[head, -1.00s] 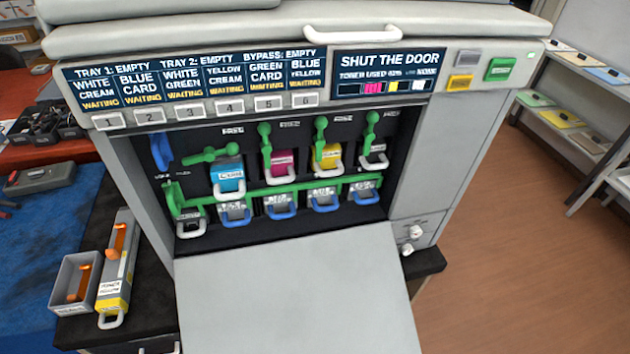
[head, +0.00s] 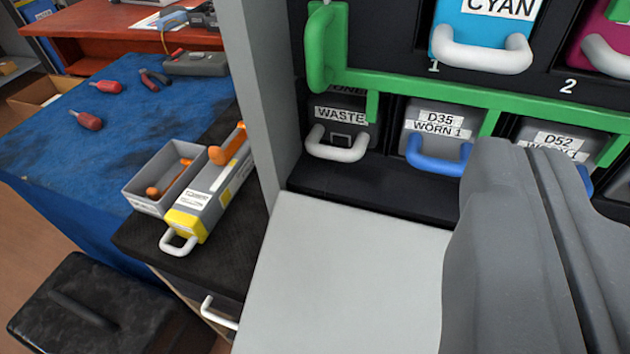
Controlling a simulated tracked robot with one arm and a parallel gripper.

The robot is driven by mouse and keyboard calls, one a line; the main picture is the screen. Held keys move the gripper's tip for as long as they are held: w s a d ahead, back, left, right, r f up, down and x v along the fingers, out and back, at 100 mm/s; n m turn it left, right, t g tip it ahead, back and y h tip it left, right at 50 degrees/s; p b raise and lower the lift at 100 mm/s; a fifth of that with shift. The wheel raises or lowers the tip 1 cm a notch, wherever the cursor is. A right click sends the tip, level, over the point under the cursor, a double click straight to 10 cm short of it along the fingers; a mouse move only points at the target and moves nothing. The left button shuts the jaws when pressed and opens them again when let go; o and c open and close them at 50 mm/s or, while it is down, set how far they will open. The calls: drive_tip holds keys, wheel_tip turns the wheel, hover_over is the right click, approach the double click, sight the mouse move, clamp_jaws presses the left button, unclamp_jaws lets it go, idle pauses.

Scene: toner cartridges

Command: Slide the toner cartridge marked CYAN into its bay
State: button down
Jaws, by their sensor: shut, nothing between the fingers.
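The cyan cartridge (head: 483,32), labelled CYAN, is in the bay numbered 1 at the top of the view. Its white loop handle (head: 482,57) faces out; its top is cut off, so I cannot tell how deep it sits. My gripper (head: 535,165) is at the lower right, dark grey, its fingers shut together and empty.
A green bar (head: 400,83) runs below the bay. Under it are a waste unit (head: 338,112) with a white handle and a drawer marked D35 (head: 437,118) with a blue handle. A yellow-ended cartridge (head: 188,222) and a grey bin (head: 150,185) stand on the dark side top.

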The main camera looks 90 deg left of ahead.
sight(484, 59)
drive_tip(key=b+x, duration=0.2)
drive_tip(key=x, duration=0.4)
drive_tip(key=shift+w+a+f, duration=0.1)
drive_tip(key=shift+w+a, duration=0.05)
drive_tip(key=shift+a, duration=0.1)
drive_tip(key=shift+x, duration=0.85)
drive_tip(key=shift+p+x, duration=0.85)
drive_tip(key=shift+x, duration=0.45)
drive_tip(key=f+p+v, duration=0.1)
drive_tip(key=v, duration=0.8)
